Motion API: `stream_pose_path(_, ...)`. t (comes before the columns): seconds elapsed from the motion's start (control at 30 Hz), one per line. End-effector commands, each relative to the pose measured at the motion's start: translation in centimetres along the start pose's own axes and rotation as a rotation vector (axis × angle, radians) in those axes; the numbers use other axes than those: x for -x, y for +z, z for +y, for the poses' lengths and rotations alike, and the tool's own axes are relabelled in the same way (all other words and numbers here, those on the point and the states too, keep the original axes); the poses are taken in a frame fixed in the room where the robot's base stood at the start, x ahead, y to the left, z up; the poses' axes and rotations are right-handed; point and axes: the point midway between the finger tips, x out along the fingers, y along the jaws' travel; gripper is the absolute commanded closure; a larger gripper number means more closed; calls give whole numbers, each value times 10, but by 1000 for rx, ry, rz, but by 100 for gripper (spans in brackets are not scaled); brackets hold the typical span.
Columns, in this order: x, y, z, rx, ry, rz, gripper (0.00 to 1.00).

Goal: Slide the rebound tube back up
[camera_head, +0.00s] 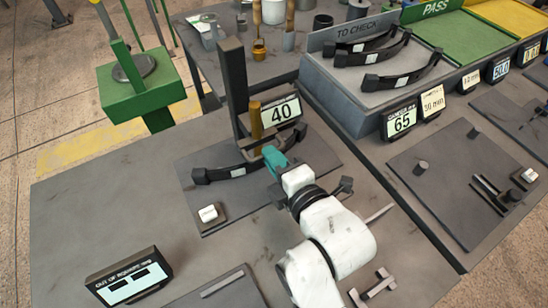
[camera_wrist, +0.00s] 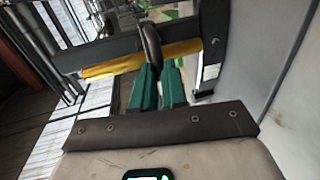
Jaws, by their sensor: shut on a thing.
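The rebound tube, which I take to be the yellow-brown tube (camera_head: 256,120), stands upright beside a tall dark post (camera_head: 234,85) on the bench rig. In the wrist view the tube (camera_wrist: 100,70) lies across the picture behind my fingers. My gripper (camera_head: 272,158) is at the foot of the tube, with teal fingers. In the wrist view my gripper (camera_wrist: 159,75) is shut on a dark rounded piece (camera_wrist: 152,45) in front of the tube. I cannot tell whether this piece is joined to the tube. A dark curved leaf spring (camera_head: 225,172) passes below; my gripper hides part of it.
A sign reading 40 (camera_head: 282,115) stands close behind the tube. A white button box (camera_head: 208,213) and a display (camera_head: 128,279) are to the left. A grey tray (camera_head: 375,75) with several leaf springs is at the back right. The left bench is mostly clear.

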Motion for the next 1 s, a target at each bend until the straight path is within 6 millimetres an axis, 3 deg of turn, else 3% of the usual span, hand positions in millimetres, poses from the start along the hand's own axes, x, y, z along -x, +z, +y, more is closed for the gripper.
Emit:
stream_pose_path(0.17,2,0,11,0,0,0,100)
stream_pose_path(0.7,22,0,102,1,8,0,100)
stream_pose_path(1.0,23,0,111,1,10,0,100)
